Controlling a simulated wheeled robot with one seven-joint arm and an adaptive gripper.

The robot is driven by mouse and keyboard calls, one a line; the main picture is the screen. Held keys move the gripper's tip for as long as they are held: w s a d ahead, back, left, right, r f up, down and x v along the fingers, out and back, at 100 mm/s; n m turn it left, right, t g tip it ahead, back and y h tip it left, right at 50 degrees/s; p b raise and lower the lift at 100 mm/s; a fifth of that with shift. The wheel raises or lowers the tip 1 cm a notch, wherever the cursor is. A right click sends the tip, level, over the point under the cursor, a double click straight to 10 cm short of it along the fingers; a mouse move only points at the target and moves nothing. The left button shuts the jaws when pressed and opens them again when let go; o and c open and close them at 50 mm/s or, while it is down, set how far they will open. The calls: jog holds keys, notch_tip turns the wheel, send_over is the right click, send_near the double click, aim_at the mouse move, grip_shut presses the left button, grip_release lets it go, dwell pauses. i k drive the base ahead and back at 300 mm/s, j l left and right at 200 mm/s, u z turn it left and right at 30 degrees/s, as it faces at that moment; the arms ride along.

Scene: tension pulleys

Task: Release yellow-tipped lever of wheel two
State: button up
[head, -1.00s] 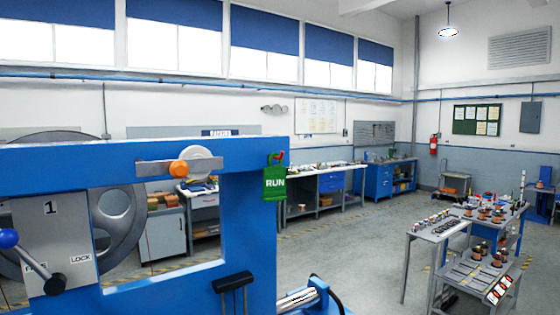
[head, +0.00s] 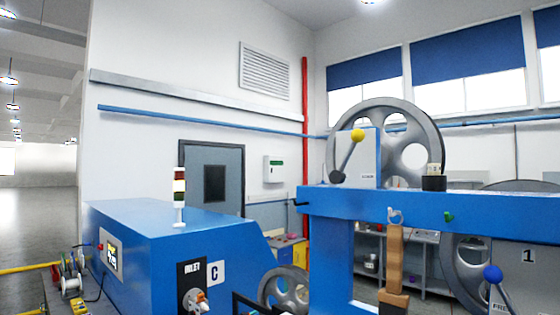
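In the head view, a yellow-tipped lever (head: 349,153) stands at the upper centre right. Its yellow ball is up and its rod slants down left to a dark pivot. It is mounted on a light plate (head: 367,165) with a small label too small to read. A grey spoked wheel (head: 437,143) stands behind it above the blue beam; no number for this wheel is readable. A blue-tipped lever (head: 492,274) sits at lower right on a plate marked 1 (head: 527,262), beside another large wheel (head: 450,270). My gripper is not in view.
The blue beam (head: 450,205) crosses the right half. A brown strap-like piece (head: 394,260) hangs under it, and a black block (head: 434,183) sits on top. A blue machine marked C (head: 150,235) fills the lower left, with spools (head: 68,275) beside it.

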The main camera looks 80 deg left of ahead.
aim_at(336, 177)
jog(key=u, duration=2.45)
